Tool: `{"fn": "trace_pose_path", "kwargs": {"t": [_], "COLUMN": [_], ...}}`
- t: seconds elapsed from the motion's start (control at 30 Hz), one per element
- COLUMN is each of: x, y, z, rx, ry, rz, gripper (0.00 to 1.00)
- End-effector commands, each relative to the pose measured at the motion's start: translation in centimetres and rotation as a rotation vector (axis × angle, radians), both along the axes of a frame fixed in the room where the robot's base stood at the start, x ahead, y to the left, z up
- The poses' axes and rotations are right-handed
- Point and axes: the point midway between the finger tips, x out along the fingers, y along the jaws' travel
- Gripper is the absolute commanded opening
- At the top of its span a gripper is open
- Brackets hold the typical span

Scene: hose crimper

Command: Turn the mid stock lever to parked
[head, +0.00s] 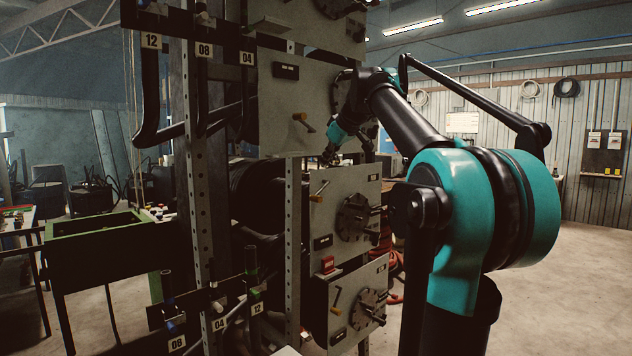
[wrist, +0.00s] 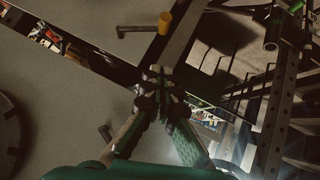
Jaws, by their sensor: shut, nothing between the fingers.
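The wrist view shows one lever with a yellow knob (wrist: 164,23) and a dark arm, beyond my fingertips. My gripper (wrist: 161,94) is shut and empty, apart from that knob. In the head view my gripper (head: 331,156) is near the gap between the upper and middle panels, partly shadowed.
Round dark flanges (head: 353,217) stick out of the panels. A perforated steel post (head: 293,255) runs beside them. Black hoses (head: 150,95) hang at the left. A red block (head: 327,265) is on the lower panel's top. Open floor (head: 580,290) lies at the right.

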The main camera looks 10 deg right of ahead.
Motion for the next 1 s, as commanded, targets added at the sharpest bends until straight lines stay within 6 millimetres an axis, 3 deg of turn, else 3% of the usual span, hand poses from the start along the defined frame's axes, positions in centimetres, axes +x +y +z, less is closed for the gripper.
{"fn": "trace_pose_path", "kwargs": {"t": [0.57, 0.8, 1.0], "x": [7.0, 7.3, 7.4], "y": [2.6, 1.7, 1.6], "z": [-6.9, -9.8, -10.5], "rx": [-0.002, -0.002, -0.002], "ry": [0.002, 0.002, 0.002], "rz": [0.002, 0.002, 0.002], "gripper": [0.00, 0.00, 0.00]}}
